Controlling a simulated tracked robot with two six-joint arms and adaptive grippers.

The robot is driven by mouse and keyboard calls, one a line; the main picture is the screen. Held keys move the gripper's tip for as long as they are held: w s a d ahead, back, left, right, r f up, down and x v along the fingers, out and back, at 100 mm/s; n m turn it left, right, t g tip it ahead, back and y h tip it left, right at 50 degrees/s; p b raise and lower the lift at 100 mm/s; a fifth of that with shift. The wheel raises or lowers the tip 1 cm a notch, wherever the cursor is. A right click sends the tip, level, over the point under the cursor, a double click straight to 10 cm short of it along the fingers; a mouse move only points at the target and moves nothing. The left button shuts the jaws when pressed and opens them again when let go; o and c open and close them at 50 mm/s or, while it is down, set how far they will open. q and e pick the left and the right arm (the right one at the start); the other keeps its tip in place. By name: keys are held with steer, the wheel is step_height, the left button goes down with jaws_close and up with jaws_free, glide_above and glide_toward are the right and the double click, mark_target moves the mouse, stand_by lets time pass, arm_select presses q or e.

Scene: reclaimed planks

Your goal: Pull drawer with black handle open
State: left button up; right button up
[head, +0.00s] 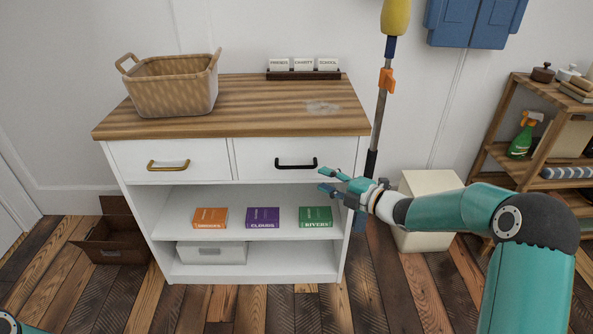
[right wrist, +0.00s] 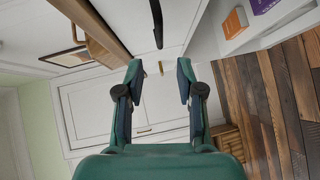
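The drawer with the black handle (head: 255,159) is the right one of two in a white cabinet, and its front looks flush and shut. Its black bar handle (head: 296,166) also shows at the top of the right wrist view (right wrist: 157,24). My right gripper (head: 322,180) is open and empty, just right of the handle and slightly lower in the head view. In the right wrist view its fingertips (right wrist: 159,66) are spread apart, with the handle beyond them and not between them. My left gripper is not in view.
The left drawer has a brass handle (head: 168,166). A wicker basket (head: 175,88) and a card holder (head: 303,74) stand on the wooden top (head: 245,105). Books (head: 262,218) sit on the shelf below. A mop pole (head: 379,115) and a pale box (head: 428,184) are at the right.

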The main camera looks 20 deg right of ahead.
mark_target(296, 166)
steer(key=x, duration=1.1)
steer(key=shift+w+b, duration=0.15)
steer(key=shift+b, duration=0.25)
steer(key=shift+c, duration=0.3)
steer(key=shift+f, duration=0.1)
jaws_close()
